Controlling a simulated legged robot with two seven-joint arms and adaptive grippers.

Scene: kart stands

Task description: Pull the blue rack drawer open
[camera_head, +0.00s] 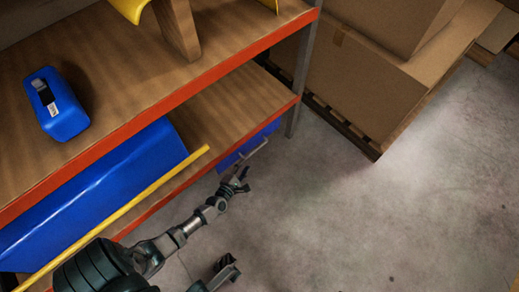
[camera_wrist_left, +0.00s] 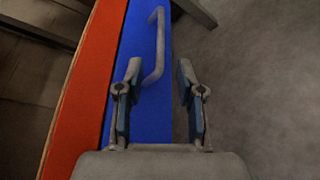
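The blue rack drawer (camera_head: 240,150) sits low in the rack, under the lower orange-edged shelf, with a grey bar handle on its front. In the left wrist view the drawer front (camera_wrist_left: 139,45) fills a strip beside the orange shelf edge, and the handle (camera_wrist_left: 159,45) stands out from it. My left gripper (camera_head: 238,180) is just in front of the drawer. In the wrist view its two fingers (camera_wrist_left: 158,78) are spread apart, with the handle's near end between them. Contact with the handle cannot be told. A dark gripper part, likely my right gripper (camera_head: 222,270), shows at the bottom edge.
A blue case (camera_head: 65,115) lies on the upper shelf (camera_head: 125,70). A large blue bin (camera_head: 100,190) with a yellow bar (camera_head: 130,205) sits on the lower shelf. Cardboard boxes (camera_head: 350,80) stand on a pallet behind the rack post (camera_head: 303,75). The concrete floor to the right is clear.

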